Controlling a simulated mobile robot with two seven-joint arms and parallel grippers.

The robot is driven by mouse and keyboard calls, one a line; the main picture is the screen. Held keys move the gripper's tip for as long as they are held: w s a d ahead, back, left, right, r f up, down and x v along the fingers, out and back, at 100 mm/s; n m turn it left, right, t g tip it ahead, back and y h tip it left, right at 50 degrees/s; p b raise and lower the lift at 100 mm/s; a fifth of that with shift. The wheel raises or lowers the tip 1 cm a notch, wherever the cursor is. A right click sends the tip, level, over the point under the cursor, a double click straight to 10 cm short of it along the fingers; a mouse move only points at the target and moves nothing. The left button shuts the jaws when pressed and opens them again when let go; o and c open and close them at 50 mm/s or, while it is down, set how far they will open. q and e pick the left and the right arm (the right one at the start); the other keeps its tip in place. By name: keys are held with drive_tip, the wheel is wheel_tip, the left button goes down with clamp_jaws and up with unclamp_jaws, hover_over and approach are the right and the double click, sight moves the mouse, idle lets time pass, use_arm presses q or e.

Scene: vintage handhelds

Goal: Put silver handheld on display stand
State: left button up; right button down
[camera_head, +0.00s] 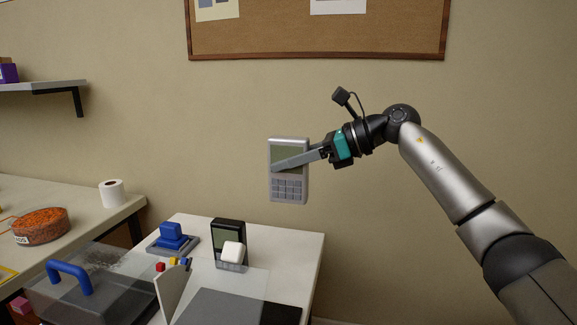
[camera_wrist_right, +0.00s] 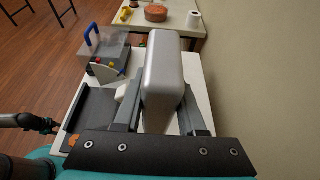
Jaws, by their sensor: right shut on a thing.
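The silver handheld (camera_head: 290,191), with a dark screen and grey keys, hangs upright in the air in front of the wall. My right gripper (camera_head: 297,160) is shut on it, with one finger lying across its screen face. In the right wrist view the silver handheld (camera_wrist_right: 164,85) shows from its rounded edge between the two fingers (camera_wrist_right: 160,108). It is well above the white table (camera_head: 300,245). A blue piece on a grey base (camera_head: 171,240) stands on that table; I cannot tell if it is the display stand.
A black handheld (camera_head: 229,230) stands upright behind a white block (camera_head: 233,252). A clear-lidded box with a blue handle (camera_head: 68,270) and a dark mat (camera_head: 240,308) are nearby. A side table holds a paper roll (camera_head: 112,193) and an orange round item (camera_head: 41,227).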

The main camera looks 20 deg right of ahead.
idle(0.5)
